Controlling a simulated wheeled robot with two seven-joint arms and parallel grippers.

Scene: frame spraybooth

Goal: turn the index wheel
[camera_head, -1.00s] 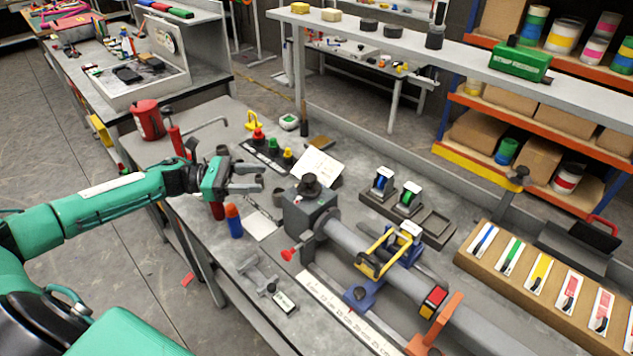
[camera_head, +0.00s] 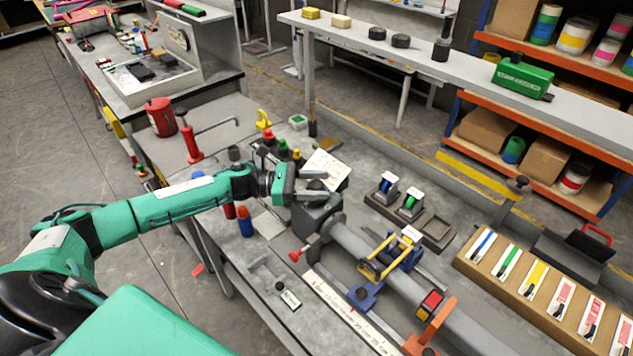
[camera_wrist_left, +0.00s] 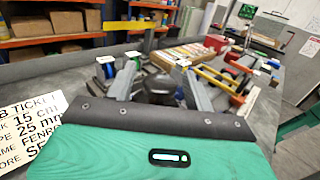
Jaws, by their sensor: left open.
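The dark index wheel sits on top of the grey block (camera_head: 316,217) at the near end of the long grey tube (camera_head: 352,243). In the head view my left gripper (camera_head: 322,187) is over the block, and its fingers largely hide the wheel. In the left wrist view the dark round wheel (camera_wrist_left: 160,88) shows between the two spread fingers (camera_wrist_left: 161,70). The left gripper is open. I cannot tell whether either finger touches the wheel. My right gripper is not in view.
A white job ticket card (camera_head: 327,168) stands just behind the gripper. Red, green and yellow buttons (camera_head: 282,147) are behind the wrist. A blue bottle with an orange cap (camera_head: 245,221) stands below the forearm. A yellow clamp frame (camera_head: 385,258) straddles the tube.

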